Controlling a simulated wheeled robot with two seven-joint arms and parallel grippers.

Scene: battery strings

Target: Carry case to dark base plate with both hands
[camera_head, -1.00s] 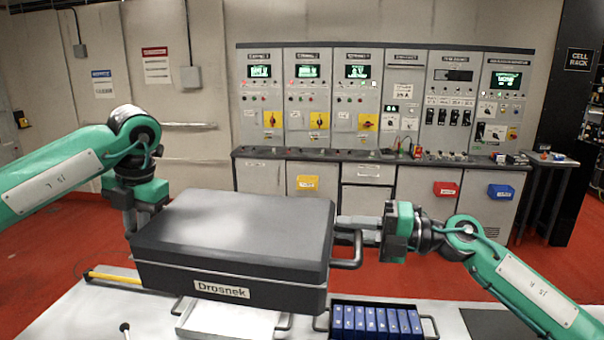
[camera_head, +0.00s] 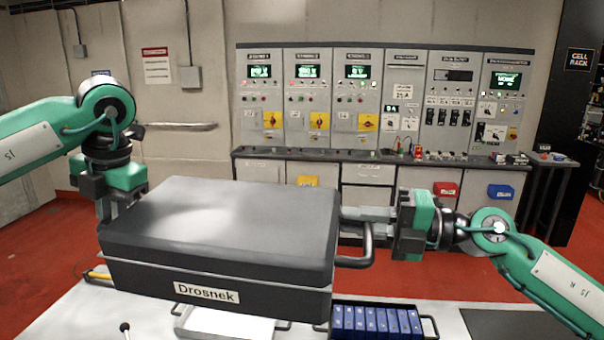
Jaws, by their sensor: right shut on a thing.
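The dark grey case (camera_head: 225,235), labelled Drosnek, is held up above the table and tilts slightly in the picture. My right gripper (camera_head: 365,222) is at the handle (camera_head: 368,245) on the case's right side and is shut on it. My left gripper (camera_head: 105,205) is at the case's left end; its fingertips are largely hidden behind the case, so its jaws cannot be made out. A dark flat plate (camera_head: 505,324) lies on the table at the lower right, partly cut off by the picture's edge.
The light table (camera_head: 60,318) runs along the bottom. A black tray holds several blue cells (camera_head: 375,322), and a white tray (camera_head: 225,325) with handles lies partly under the case. A yellow-ended rod (camera_head: 97,275) lies at left. Control cabinets (camera_head: 385,110) stand behind.

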